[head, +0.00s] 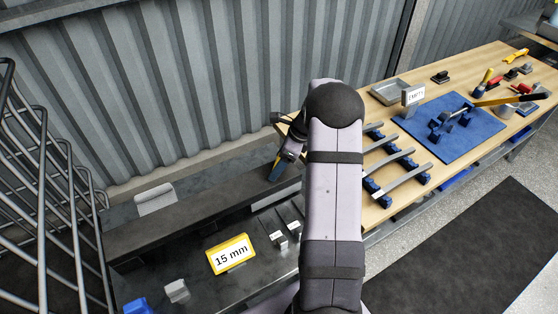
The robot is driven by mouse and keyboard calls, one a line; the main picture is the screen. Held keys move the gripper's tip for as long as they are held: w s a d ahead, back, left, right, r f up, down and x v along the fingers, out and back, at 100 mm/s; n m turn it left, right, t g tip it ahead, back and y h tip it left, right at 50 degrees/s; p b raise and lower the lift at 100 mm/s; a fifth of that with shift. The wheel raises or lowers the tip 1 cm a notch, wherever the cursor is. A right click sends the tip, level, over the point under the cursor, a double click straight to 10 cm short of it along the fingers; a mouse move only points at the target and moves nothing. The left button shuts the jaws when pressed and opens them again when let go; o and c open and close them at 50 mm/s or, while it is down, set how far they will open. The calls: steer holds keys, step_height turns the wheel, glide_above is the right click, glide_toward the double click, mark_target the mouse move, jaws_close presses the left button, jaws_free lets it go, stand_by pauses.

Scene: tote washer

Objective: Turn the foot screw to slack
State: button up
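My gripper (278,172) is at the end of my arm, over the dark ledge of the metal station left of the wooden bench. I cannot make out a foot screw for certain; my arm covers the middle of the view. Two small light grey blocks (278,238) sit on the dark metal surface (205,281) below the gripper in the picture. A yellow-framed sign reading "15 mm" (231,254) stands left of them.
A wooden bench (437,86) at right holds a blue mat (465,143), several grey bars with blue ends (409,187), a metal tray (391,91), an "EMPTY" sign (413,94) and tools. A metal rack (42,200) stands at left. A corrugated wall (190,80) closes the back.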

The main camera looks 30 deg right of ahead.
steer(key=n+g+y+p, duration=0.1)
steer(key=n, duration=0.3)
steer(key=shift+r+n, duration=0.1)
steer(key=shift+n, duration=0.3)
steer(key=n+g, duration=0.2)
steer(key=n, duration=0.2)
stand_by(0.3)
steer(key=o, duration=1.1)
steer(key=shift+c, duration=0.2)
steer(key=b+v, duration=0.2)
steer(key=v, duration=0.5)
